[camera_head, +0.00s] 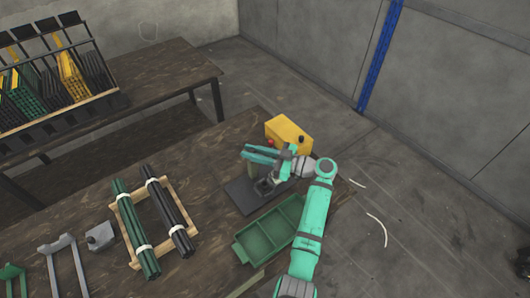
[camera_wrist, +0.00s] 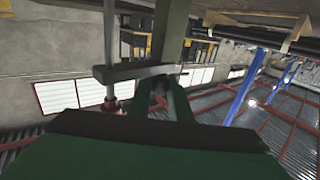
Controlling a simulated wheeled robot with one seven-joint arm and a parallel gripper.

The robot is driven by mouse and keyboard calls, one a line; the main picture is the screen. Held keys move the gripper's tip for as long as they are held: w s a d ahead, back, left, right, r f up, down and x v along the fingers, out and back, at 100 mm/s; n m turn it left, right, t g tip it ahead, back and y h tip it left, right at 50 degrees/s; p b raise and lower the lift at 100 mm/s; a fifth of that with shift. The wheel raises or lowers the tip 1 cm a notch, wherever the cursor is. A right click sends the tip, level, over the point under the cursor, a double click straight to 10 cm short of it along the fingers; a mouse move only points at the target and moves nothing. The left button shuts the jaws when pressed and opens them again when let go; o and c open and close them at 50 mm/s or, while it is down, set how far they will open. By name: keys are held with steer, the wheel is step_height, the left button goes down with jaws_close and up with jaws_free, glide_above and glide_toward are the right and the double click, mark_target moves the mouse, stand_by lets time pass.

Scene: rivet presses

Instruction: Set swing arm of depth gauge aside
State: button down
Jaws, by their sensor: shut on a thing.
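The rivet press (camera_head: 262,153) stands on a dark base plate (camera_head: 240,197) near the table's far right corner, with a teal upper part. My gripper (camera_head: 287,163) is beside the press, at the end of my teal arm. In the wrist view a grey flat bar, seemingly the swing arm (camera_wrist: 135,72), runs sideways from a thin upright rod (camera_wrist: 110,45). My gripper's dark green fingers (camera_wrist: 160,88) are shut on the bar near its right end. In the head view the swing arm is too small and too covered by my gripper to make out.
A yellow box (camera_head: 290,132) with a red button stands behind the press. A green divided tray (camera_head: 270,232) is in front of it. A wooden rack (camera_head: 128,232) with bundled dark rods is to the left. Bare tabletop (camera_head: 205,160) lies left of the press.

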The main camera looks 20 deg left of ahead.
steer(key=shift+f, duration=0.15)
steer(key=shift+s, duration=0.1)
steer(key=c, duration=1.9)
jaws_free()
steer(key=shift+a, duration=0.1)
steer(key=shift+d, duration=0.35)
steer(key=d, duration=1)
